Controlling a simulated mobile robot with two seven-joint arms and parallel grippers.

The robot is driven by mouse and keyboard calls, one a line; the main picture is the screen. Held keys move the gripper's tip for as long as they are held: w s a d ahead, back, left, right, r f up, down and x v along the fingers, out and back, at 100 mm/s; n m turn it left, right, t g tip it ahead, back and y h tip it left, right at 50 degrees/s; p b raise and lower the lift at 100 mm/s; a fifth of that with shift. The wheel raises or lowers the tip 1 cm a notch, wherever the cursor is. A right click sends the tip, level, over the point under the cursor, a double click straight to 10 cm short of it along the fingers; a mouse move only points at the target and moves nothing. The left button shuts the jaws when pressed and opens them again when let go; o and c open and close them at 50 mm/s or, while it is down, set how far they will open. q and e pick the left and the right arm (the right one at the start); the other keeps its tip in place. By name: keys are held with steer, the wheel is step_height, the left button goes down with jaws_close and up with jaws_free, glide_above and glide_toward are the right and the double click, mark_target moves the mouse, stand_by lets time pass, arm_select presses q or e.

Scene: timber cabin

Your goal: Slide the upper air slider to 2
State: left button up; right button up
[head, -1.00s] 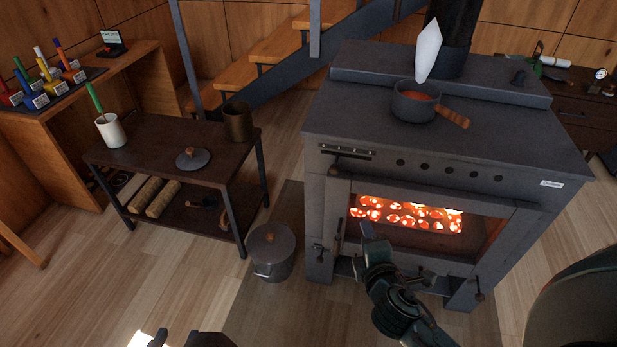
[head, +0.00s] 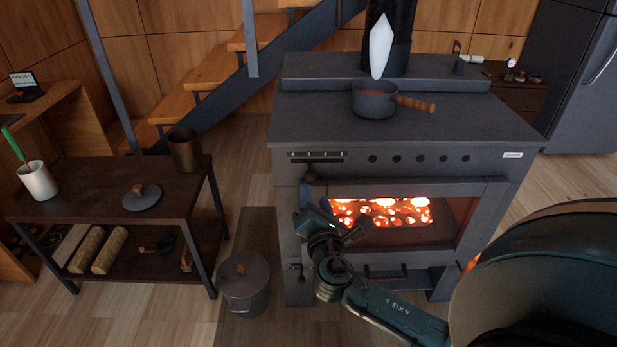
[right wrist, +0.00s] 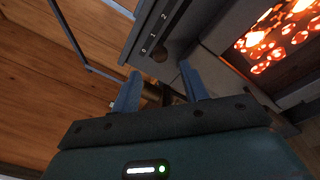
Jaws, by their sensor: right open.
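The upper air slider is a dark round knob (head: 310,174) under a marked scale strip (head: 316,157) at the upper left of the stove's front. It seems to sit near the lower-numbered end of the scale, but I cannot read its exact mark. In the right wrist view the scale (right wrist: 154,33) shows numbers, and the brown knob (right wrist: 160,55) is ahead of the fingers. My right gripper (head: 310,198) is open just below the knob; its two blue fingers (right wrist: 159,88) are spread on either side of the line to it, apparently empty. My left gripper is out of view.
The stove (head: 400,135) has a glowing fire window (head: 385,212). A pot (head: 374,100) with a wooden handle stands on top. A lidded bucket (head: 244,285) is on the floor left of the stove, beside a low table (head: 100,185).

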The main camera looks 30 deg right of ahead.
mark_target(311, 178)
steer(key=b+x, duration=0.1)
steer(key=x, duration=0.7)
steer(key=shift+w+d, duration=0.15)
steer(key=shift+w, duration=0.2)
steer(key=shift+c, duration=0.5)
jaws_close()
